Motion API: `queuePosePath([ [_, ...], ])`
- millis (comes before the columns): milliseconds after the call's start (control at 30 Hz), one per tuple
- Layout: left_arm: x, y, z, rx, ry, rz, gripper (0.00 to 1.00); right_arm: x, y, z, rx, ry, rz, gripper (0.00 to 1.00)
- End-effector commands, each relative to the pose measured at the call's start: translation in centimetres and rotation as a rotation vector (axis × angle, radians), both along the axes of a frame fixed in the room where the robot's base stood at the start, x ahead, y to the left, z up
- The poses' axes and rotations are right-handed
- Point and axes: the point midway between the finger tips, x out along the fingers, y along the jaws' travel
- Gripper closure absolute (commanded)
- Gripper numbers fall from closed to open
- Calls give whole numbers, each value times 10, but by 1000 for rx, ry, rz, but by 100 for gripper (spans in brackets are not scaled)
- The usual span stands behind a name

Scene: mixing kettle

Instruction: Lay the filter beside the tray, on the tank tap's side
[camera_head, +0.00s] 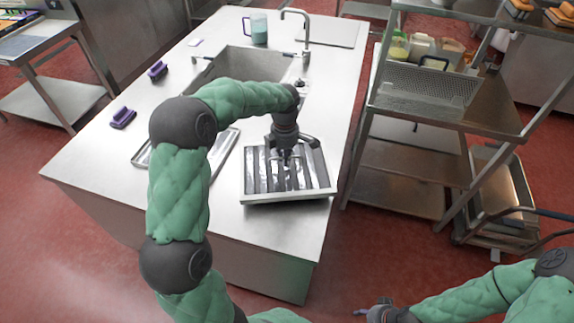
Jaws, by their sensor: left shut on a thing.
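The filter (262,178), a slatted metal panel in a pale frame, is at the right part of the steel worktop, to the right of the tray. My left gripper (287,155) is above its middle and shut on it; the fingertips are hard to make out. I cannot tell whether the filter rests on the worktop or hangs just above it. The shallow metal tray (226,146) lies left of the filter, partly hidden by my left arm. The tank tap (307,32) stands behind the sink. My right gripper (374,311) is low at the bottom, its fingers unclear.
The sink tank (240,62) is set into the worktop (270,228) at the back. Two purple-and-dark brushes (123,118) lie at the left. A jug (259,29) stands near the tap. A wire-basket shelf rack (430,85) stands right of the worktop, across a narrow gap.

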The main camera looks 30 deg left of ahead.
Motion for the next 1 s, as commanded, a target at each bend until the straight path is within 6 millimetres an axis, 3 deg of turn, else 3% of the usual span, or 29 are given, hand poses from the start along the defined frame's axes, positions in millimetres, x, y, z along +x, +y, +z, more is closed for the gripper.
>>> queuePosePath([
  [167,8,-2,-8,1,-4,0,100,0,0,-4,0,0,0,60],
  [400,9,-2,-38,0,-4,1,100,0,0,-21,0,0,0,60],
  [800,9,-2,-40,1,-4,1,100,0,0,-21,0,0,0,60],
  [833,8,-3,-42,0,0,0,82,0,0,-21,0,0,0,60],
  [900,8,-3,-42,0,0,0,62,0,0,-21,0,0,0,60],
  [1000,8,-3,-42,0,0,0,61,0,0,-21,0,0,0,60],
])
